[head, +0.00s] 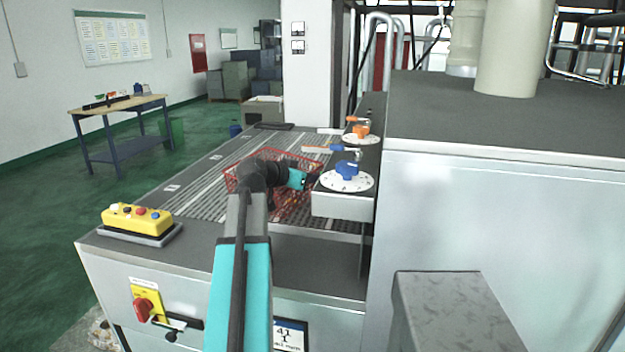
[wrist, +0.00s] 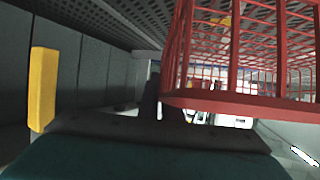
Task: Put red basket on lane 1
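The red basket (head: 290,203), an open wire-mesh basket, is over the slatted lanes (head: 200,202) in the head view, partly hidden behind my arm. In the wrist view the basket (wrist: 235,104) fills the upper right at close range, its solid rim and mesh clear. My gripper (head: 313,181) is at the basket's right side, beside the white dial with the blue knob. The fingers are small and dark in both views, so I cannot tell whether they are shut on the rim. Small white lane labels (head: 172,187) lie on the left, too small to read.
A blue knob on a white dial (head: 347,180) sits just right of my gripper, with an orange knob (head: 360,131) behind. A yellow button box (head: 137,218) stands at the front left corner. The tall metal housing (head: 480,190) blocks the right. The left lanes look clear.

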